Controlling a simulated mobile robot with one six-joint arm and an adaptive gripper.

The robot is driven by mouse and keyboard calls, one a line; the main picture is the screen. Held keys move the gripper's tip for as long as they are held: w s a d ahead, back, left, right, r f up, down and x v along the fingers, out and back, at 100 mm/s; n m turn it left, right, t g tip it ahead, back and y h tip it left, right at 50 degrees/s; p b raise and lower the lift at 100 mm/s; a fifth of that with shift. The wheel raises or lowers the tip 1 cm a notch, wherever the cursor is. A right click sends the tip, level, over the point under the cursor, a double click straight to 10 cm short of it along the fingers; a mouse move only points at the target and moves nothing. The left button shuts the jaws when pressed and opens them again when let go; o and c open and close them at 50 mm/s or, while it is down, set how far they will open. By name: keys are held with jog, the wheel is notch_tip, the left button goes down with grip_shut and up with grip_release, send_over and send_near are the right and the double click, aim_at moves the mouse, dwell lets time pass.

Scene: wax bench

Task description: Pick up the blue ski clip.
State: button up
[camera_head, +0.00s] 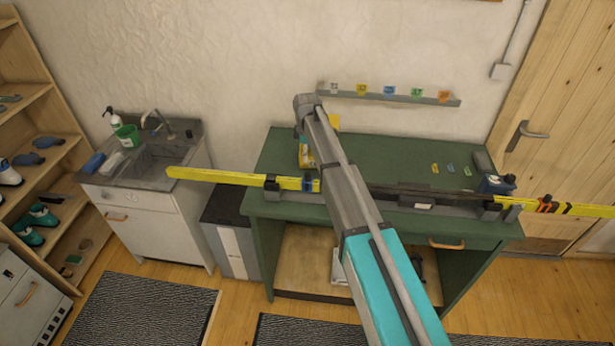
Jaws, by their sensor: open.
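A small dark blue piece (310,184) sits on the yellow ski (220,177) at the bench's front edge, just left of my arm; it looks like a clip around the ski. Another small blue piece (451,168) lies on the green bench top between a yellow and a green one. A blue tag-like piece (389,90) is on the wall rail. I cannot tell for sure which is the blue ski clip. My arm reaches up across the bench, and my gripper's fingers do not show; they seem hidden behind the arm.
The green bench (280,150) carries the long ski on grey supports. Orange bands (545,204) sit at its right end. A dark blue container (497,185) stands at the bench's right. A sink cabinet (150,215) stands left. The bench top's middle back is clear.

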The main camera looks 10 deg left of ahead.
aim_at(308, 174)
jog(key=shift+f, duration=0.15)
notch_tip(308, 174, down, 8)
jog(key=b, duration=0.8)
jog(key=shift+f+b, duration=0.2)
jog(key=shift+b, duration=0.2)
jog(key=shift+f, duration=0.15)
dwell(0.4)
jog(key=shift+w+d+f+b, duration=0.1)
jog(key=shift+w+f+b, duration=0.05)
jog(key=shift+f+b, duration=2.4)
jog(key=shift+r, duration=0.1)
jog(key=c, duration=1.1)
jog(key=shift+r, duration=0.1)
jog(key=shift+c, duration=0.2)
notch_tip(308, 174, up, 10)
jog(key=p, duration=1)
